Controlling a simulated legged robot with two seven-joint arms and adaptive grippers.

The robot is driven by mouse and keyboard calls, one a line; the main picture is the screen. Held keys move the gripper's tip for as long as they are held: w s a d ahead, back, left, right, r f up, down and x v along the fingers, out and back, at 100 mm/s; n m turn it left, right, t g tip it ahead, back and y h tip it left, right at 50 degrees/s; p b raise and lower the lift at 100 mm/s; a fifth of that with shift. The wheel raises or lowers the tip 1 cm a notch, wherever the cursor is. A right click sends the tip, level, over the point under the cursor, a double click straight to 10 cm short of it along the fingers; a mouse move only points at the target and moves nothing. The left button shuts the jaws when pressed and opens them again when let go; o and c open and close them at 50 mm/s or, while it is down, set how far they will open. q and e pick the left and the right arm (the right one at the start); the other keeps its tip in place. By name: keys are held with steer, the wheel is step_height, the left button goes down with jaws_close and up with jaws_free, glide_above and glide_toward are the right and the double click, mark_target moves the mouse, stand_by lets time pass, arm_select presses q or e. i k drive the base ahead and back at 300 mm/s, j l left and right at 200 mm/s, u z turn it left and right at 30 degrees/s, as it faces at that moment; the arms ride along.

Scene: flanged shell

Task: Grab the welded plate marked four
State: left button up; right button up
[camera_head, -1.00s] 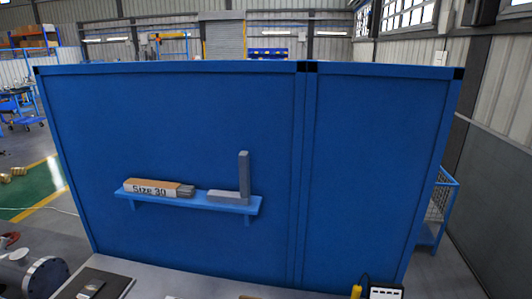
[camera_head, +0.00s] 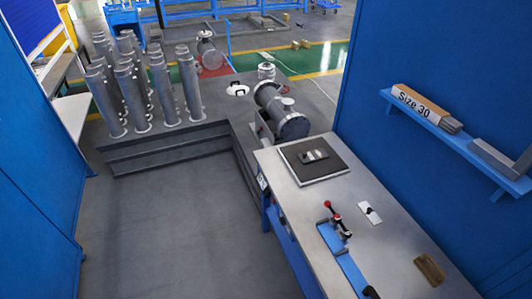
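I cannot make out a plate marked four. A small grey metal piece (camera_head: 314,156) lies on a dark square mat (camera_head: 330,173) on the workbench; it is too small to read any marking. A grey flanged shell (camera_head: 281,112) lies on its side on a stand beyond the bench's far end, with its round flange facing me. Neither of my grippers is in view.
The grey workbench (camera_head: 372,241) carries a red-handled clamp (camera_head: 336,222), a small white plate (camera_head: 369,212) and a brown block (camera_head: 429,269). Several upright flanged pipes (camera_head: 161,92) stand left. Floor (camera_head: 185,225) is clear.

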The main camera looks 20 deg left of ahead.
mark_target(317, 155)
steer(key=u, duration=0.35)
steer(key=k, duration=0.5)
steer(key=k+z, duration=0.15)
steer(key=z, duration=1.4)
steer(key=j+z, duration=0.2)
steer(key=z, duration=0.3)
steer(key=j+z, duration=0.2)
steer(key=z, duration=0.25)
steer(key=j+z, duration=0.15)
steer(key=z, duration=0.35)
steer(key=k+j+z, duration=0.1)
steer(key=z, duration=0.4)
steer(key=k+j, duration=1.15)
steer(key=j, duration=0.25)
steer(key=k+j, duration=0.6)
steer(key=j, duration=0.1)
